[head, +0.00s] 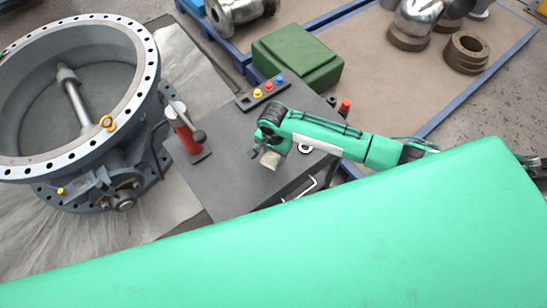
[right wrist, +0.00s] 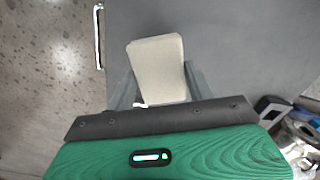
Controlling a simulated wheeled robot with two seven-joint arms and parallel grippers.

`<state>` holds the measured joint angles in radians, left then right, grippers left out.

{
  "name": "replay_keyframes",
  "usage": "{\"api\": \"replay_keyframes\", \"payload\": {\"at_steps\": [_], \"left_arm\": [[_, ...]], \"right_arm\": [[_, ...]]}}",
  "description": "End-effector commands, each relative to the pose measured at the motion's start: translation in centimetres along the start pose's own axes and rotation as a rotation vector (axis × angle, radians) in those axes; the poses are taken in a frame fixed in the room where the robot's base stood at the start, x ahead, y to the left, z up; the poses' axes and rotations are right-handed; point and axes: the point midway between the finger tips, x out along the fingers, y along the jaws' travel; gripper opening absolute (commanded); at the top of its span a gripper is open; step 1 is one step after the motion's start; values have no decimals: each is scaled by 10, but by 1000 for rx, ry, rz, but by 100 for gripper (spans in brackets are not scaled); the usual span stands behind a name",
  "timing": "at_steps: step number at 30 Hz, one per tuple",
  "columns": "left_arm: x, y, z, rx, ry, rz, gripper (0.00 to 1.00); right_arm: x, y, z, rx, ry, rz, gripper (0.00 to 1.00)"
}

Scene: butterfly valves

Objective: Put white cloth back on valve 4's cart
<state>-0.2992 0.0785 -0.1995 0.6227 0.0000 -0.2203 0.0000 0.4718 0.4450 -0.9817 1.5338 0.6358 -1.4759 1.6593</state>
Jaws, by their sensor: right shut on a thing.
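My right gripper (head: 262,150) is shut on the white cloth (head: 270,160), a small off-white folded piece. Both are over the dark grey top of the cart (head: 232,192) beside the large valve (head: 115,165). In the right wrist view the cloth (right wrist: 157,62) sticks out between the two fingers of the gripper (right wrist: 160,88), with the grey top (right wrist: 245,50) behind it. I cannot tell whether the cloth touches the top. My left gripper is not in view. No number shows on the valve or cart.
A red tool with a black base (head: 186,133) stands on the cart's left side. A pale bent handle (head: 302,188) is near the right edge. The front of the top is clear.

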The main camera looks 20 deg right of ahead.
Motion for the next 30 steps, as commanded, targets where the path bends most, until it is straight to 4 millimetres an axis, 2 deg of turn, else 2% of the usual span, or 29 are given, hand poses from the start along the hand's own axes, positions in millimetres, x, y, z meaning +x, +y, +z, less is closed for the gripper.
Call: {"api": "replay_keyframes", "payload": {"at_steps": [12,23,24,27,30], "left_arm": [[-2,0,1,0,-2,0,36],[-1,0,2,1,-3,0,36],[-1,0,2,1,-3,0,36],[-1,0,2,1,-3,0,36],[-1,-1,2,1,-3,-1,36]], "right_arm": [[44,0,0,0,0,0,35],[48,0,0,0,0,-1,35],[49,0,0,0,0,-1,56],[48,0,0,-1,0,-1,75],[48,0,0,-1,0,-1,75]]}}
